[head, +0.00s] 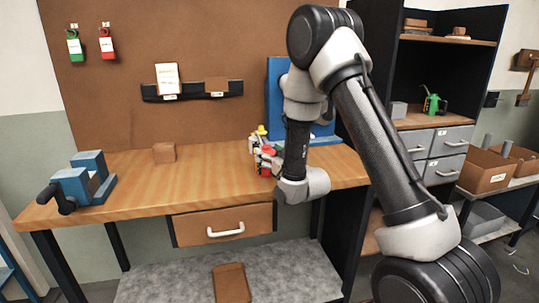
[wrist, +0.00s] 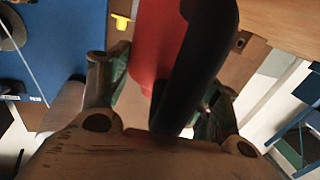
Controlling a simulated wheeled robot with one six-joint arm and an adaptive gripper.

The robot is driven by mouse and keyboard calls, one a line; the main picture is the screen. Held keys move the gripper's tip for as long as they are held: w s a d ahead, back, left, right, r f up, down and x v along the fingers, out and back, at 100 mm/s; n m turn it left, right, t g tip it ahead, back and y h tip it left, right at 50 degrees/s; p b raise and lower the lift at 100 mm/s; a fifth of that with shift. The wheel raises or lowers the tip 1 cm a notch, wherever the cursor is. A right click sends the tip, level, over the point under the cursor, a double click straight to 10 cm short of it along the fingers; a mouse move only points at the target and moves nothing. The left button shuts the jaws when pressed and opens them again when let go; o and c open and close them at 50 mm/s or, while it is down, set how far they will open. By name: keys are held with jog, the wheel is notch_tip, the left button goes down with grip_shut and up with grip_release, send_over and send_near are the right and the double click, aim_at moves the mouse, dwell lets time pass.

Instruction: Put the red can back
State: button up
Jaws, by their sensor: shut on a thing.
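The red can (wrist: 152,48) fills the upper middle of the wrist view, with a thick black part (wrist: 192,62) along its right side. My gripper (wrist: 160,100) has one finger on each side of it and is shut on it. In the head view my gripper (head: 267,158) is low over the right part of the workbench, and only small patches of red show there. The can's lower end is hidden, so I cannot tell whether it touches the bench.
A yellow-topped container (head: 261,130) stands close behind my gripper. A blue panel (head: 277,95) rises behind the arm. A wooden block (head: 164,152) and a blue vise (head: 85,180) are on the bench (head: 205,180), with clear wood between. A shelf unit (head: 445,100) holds a green oil can (head: 433,103).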

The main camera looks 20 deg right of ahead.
jog(key=shift+f, duration=0.4)
jog(key=o, duration=1.8)
jog(key=v, duration=0.7)
jog(key=shift+s, duration=0.3)
